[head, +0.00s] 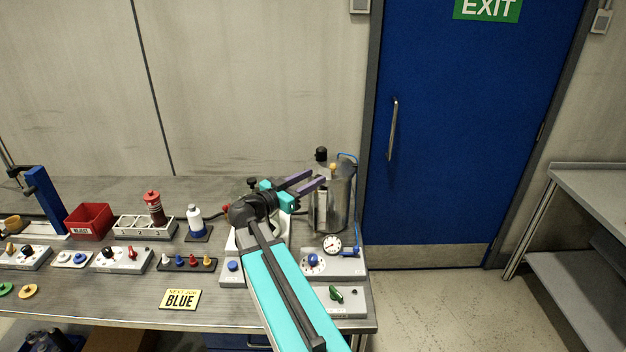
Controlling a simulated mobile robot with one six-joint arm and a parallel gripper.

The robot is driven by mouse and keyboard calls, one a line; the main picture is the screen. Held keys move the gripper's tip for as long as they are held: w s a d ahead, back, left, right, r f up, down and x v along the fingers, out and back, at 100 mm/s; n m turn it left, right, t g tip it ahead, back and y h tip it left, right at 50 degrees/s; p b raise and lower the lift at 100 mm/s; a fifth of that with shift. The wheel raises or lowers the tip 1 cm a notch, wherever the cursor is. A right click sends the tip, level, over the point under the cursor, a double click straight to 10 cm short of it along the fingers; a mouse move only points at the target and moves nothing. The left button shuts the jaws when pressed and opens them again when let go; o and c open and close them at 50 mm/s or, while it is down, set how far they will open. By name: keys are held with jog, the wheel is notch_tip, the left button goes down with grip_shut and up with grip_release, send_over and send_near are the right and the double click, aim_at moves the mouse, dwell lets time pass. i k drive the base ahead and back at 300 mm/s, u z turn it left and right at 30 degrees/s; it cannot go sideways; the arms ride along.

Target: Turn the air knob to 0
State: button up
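A blue knob (312,260) sits on a round white dial on a grey panel (347,266) at the right end of the bench. A round gauge (332,244) stands just behind it. I take this for the air knob, but its label and setting are too small to read. My gripper (317,178) is above and behind that panel, beside the top of a steel canister (330,205). Its two purple fingers are apart with nothing visible between them. It is clear of the blue knob. I cannot tell whether a finger touches the canister.
A green knob (336,294) is on a front panel, and another blue knob (232,266) is left of my arm. The bench ends right of the canister.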

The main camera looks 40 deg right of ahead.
aim_at(312, 258)
jog(key=k, duration=1.5)
